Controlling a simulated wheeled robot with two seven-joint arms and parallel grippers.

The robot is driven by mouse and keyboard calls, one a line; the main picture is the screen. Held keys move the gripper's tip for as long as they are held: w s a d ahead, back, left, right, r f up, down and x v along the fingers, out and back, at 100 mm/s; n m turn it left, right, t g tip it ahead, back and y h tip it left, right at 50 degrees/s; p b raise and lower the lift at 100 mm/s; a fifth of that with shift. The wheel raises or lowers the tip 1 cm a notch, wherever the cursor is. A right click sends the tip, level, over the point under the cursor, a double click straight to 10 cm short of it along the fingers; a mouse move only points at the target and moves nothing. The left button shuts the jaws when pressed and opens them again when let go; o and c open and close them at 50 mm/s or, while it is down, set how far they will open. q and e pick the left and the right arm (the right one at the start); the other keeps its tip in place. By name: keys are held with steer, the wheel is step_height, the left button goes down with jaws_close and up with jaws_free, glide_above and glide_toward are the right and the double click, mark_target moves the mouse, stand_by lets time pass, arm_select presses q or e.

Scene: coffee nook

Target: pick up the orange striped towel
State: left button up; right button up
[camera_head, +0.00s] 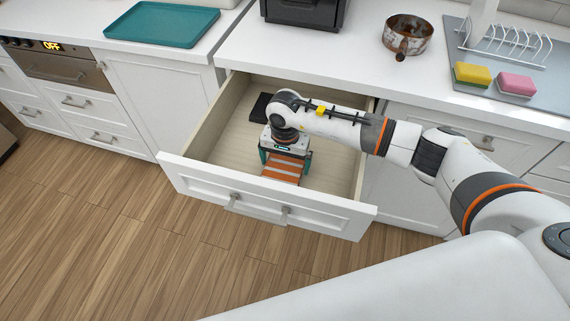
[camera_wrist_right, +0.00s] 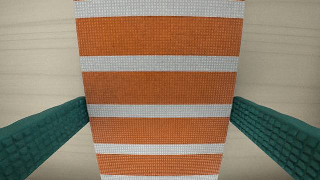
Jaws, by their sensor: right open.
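The orange striped towel (camera_head: 282,171) lies flat on the floor of the open drawer (camera_head: 213,146). It has white stripes and fills the middle of the right wrist view (camera_wrist_right: 160,88). My right gripper (camera_head: 284,160) is down inside the drawer over the towel and hides part of it. In the right wrist view its two green fingers (camera_wrist_right: 160,120) are open, one on each side of the towel. The towel lies between them, and nothing shows it being gripped. My left gripper is not in view.
A dark flat object (camera_head: 261,107) lies at the back of the drawer. The drawer walls surround my right gripper. A teal tray (camera_head: 163,22), a rusty pot (camera_head: 407,35), a yellow sponge (camera_head: 472,74), a pink sponge (camera_head: 516,84) and a dish rack (camera_head: 510,42) are on the counters.

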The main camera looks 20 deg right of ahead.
steer(key=c, duration=0.7)
steer(key=shift+r, duration=0.1)
